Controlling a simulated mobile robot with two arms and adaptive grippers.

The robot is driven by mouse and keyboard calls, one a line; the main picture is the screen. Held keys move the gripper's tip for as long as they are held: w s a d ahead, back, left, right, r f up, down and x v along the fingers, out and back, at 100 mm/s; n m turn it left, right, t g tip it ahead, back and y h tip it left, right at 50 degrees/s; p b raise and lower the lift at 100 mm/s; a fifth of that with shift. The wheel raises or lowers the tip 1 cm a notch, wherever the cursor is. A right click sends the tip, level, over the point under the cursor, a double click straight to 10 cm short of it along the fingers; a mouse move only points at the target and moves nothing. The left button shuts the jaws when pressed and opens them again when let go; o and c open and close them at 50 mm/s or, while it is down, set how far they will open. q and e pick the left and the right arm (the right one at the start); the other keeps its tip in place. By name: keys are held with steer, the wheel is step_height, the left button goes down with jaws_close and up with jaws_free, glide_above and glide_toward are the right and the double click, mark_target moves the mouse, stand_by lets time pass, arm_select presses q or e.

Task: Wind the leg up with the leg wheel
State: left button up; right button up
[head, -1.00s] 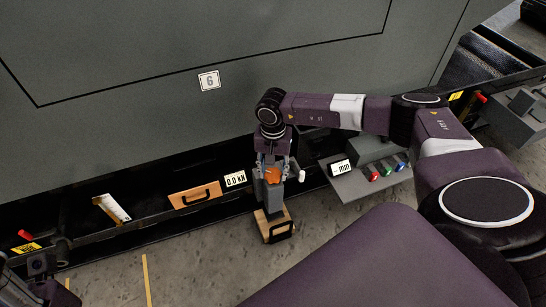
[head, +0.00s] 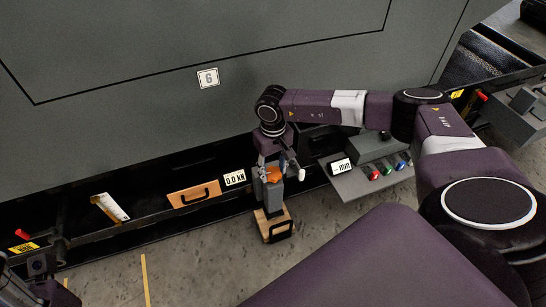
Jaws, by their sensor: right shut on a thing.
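The leg wheel (head: 273,173) is an orange piece on top of the grey leg (head: 271,196), below the large grey enclosure. A white knob (head: 301,174) sticks out to its right. The leg stands over a wooden block (head: 266,225) with a dark handle on the floor. My right gripper (head: 273,165) points down from above and is shut on the wheel, its fingers partly hiding it. Whether the leg's foot touches the block is too small to tell. Only part of my left arm shows at the lower left edge, and its fingers are not visible.
A grey panel (head: 352,186) with red, green and blue buttons and a "mm" display stands close right of the leg. A "0.0 kN" display (head: 234,178) and an orange-brown handled board (head: 194,196) lie to the left. Bare floor (head: 200,262) is in front.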

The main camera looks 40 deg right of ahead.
mark_target(273, 172)
stand_by(0.5)
steer(key=o, duration=1.2)
steer(key=shift+c, duration=0.2)
steer(key=shift+r, duration=0.15)
step_height(273, 172, up, 12)
